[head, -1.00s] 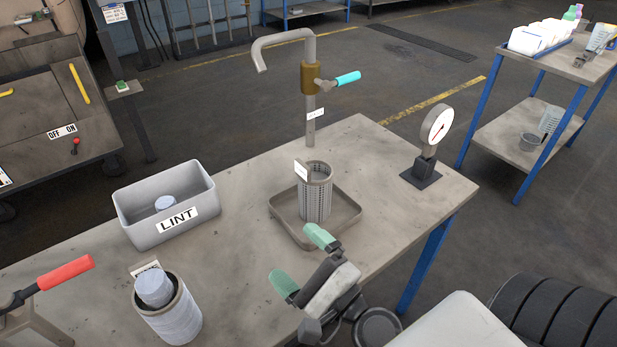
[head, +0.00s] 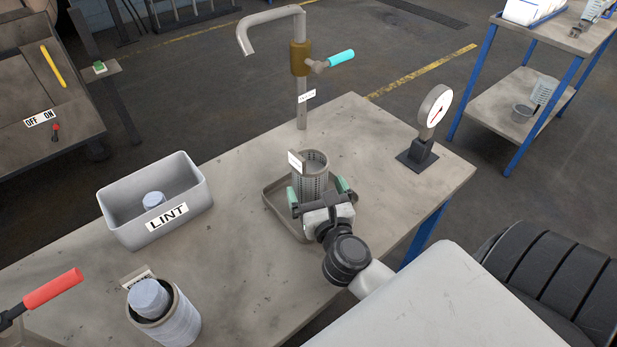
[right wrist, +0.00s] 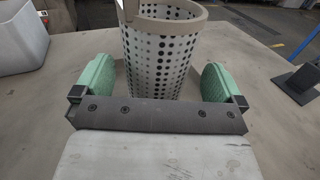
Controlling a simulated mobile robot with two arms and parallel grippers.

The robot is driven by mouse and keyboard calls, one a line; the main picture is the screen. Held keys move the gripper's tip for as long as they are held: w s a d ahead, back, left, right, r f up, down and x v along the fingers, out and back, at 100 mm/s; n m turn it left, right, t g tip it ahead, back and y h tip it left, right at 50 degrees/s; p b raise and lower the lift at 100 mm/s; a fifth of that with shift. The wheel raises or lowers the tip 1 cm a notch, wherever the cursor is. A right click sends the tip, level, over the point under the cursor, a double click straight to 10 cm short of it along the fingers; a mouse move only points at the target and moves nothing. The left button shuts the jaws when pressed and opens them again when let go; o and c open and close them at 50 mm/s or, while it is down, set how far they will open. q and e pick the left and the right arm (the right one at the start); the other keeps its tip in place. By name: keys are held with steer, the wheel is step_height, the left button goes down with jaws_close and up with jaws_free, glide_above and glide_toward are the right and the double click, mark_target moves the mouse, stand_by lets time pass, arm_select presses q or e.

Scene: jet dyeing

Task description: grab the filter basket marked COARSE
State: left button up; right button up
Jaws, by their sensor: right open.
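A perforated metal filter basket (head: 311,172) stands upright in a shallow square tray (head: 274,207) on the table. A small white tag (head: 296,161) is on its rim, its lettering too small to read. My right gripper (head: 318,194) is open at the basket's near side, one green finger to each side of it. The right wrist view shows the basket (right wrist: 160,58) between the two green fingers (right wrist: 160,88), with gaps on both sides. A second round container (head: 172,318) with a pale lump in it stands at the front left; its tag cannot be read. My left gripper is not in view.
A grey bin marked LINT (head: 146,230) stands on the table's left. A swan-neck pipe with a cyan-handled valve (head: 301,60) rises behind the basket. A dial gauge (head: 429,120) stands right. A red-handled tool (head: 50,289) is at the left edge.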

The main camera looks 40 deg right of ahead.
mark_target(310, 166)
steer(key=x, duration=0.3)
steer(key=shift+w+f, duration=0.1)
steer(key=shift+w, duration=0.3)
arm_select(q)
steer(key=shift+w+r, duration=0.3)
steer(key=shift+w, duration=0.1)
arm_select(e)
steer(key=shift+s, duration=0.1)
